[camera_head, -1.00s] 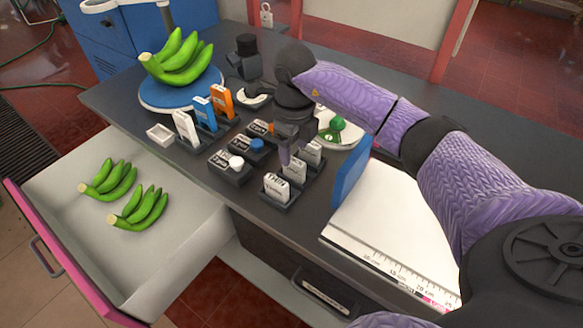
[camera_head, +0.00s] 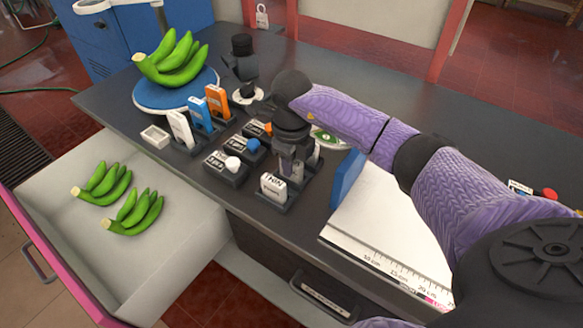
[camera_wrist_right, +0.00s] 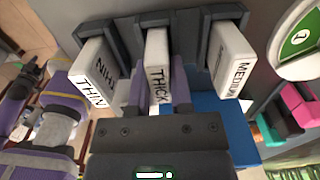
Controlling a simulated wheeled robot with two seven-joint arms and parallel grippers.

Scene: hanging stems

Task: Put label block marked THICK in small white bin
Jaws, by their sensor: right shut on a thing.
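The white label block marked THICK (camera_wrist_right: 157,68) stands in the middle slot of a dark holder (camera_wrist_right: 120,35) in the right wrist view. My right gripper (camera_wrist_right: 160,92) is shut on it, one purple finger on each side. In the head view my right gripper (camera_head: 287,170) is over the holder and mostly hides this block. The block marked THIN (camera_wrist_right: 93,72) is to its left and the one marked MEDIUM (camera_wrist_right: 232,60) to its right, both in the holder. The small white bin (camera_head: 156,136) stands empty near the counter's left front edge.
White, blue (camera_head: 201,113) and orange (camera_head: 218,100) blocks stand in holders near the bin. Low dark boxes with a white knob (camera_head: 232,163) and a blue knob (camera_head: 252,145) lie between. Bananas (camera_head: 172,60) rest on a blue round stand. A blue upright panel (camera_head: 347,180) is right.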

